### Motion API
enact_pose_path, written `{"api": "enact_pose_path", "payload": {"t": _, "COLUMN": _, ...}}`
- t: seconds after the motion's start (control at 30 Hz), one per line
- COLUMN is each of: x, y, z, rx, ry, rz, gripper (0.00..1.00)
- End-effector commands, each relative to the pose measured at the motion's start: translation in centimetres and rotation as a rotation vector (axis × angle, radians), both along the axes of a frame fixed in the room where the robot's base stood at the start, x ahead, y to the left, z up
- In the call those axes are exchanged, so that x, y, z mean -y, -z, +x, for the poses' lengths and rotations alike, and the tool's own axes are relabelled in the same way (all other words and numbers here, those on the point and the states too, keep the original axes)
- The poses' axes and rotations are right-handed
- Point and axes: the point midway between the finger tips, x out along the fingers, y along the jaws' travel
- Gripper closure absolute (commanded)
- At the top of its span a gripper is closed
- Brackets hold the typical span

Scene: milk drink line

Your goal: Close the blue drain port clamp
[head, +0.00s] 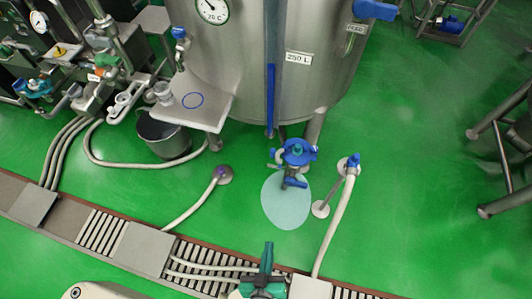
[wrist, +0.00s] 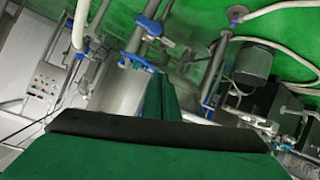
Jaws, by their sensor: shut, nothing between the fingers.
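The tank (head: 300,85), labelled 250 L, stands at the top centre of the head view. Blue drain port fittings (head: 297,152) sit at its base, with a blue lever (head: 295,182) below them. Which blue part is the clamp, and whether it is open, I cannot tell. Blue fittings on a pipe (wrist: 150,27) also show ahead in the wrist view, which is tilted. My gripper (head: 267,247) is at the bottom centre of the head view, apart from the drain port and nearer to me. Its green fingers (wrist: 157,82) are shut and hold nothing.
A pale puddle (head: 285,208) lies on the green floor below the drain port. A hose with a blue-topped fitting (head: 350,165) stands to its right. A bucket (head: 163,137) and another hose (head: 195,203) are to the left. A grated channel (head: 95,232) crosses in front.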

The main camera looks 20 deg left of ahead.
Motion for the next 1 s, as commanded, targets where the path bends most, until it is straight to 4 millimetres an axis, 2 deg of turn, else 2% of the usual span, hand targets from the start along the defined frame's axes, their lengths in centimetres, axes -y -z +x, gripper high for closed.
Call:
{"api": "enact_pose_path", "payload": {"t": 0.03, "x": -0.5, "y": 2.1, "z": 1.2, "rx": -0.017, "ry": -0.032, "rz": -0.053, "gripper": 1.00}}
{"api": "enact_pose_path", "payload": {"t": 0.1, "x": -0.9, "y": 5.0, "z": 2.5, "rx": -0.046, "ry": -0.067, "rz": -0.136, "gripper": 1.00}}
{"api": "enact_pose_path", "payload": {"t": 0.2, "x": -1.5, "y": 8.5, "z": 4.6, "rx": -0.075, "ry": -0.110, "rz": -0.261, "gripper": 1.00}}
{"api": "enact_pose_path", "payload": {"t": 0.33, "x": -2.2, "y": 11.9, "z": 8.0, "rx": -0.089, "ry": -0.148, "rz": -0.427, "gripper": 1.00}}
{"api": "enact_pose_path", "payload": {"t": 0.5, "x": -3.7, "y": 14.3, "z": 13.3, "rx": -0.066, "ry": -0.168, "rz": -0.647, "gripper": 1.00}}
{"api": "enact_pose_path", "payload": {"t": 0.63, "x": -5.6, "y": 14.3, "z": 17.7, "rx": -0.012, "ry": -0.163, "rz": -0.811, "gripper": 1.00}}
{"api": "enact_pose_path", "payload": {"t": 0.73, "x": -7.7, "y": 13.3, "z": 21.0, "rx": 0.051, "ry": -0.144, "rz": -0.932, "gripper": 1.00}}
{"api": "enact_pose_path", "payload": {"t": 0.9, "x": -12.2, "y": 9.8, "z": 25.9, "rx": 0.186, "ry": -0.091, "rz": -1.104, "gripper": 1.00}}
{"api": "enact_pose_path", "payload": {"t": 1.0, "x": -14.6, "y": 7.7, "z": 27.7, "rx": 0.260, "ry": -0.057, "rz": -1.172, "gripper": 1.00}}
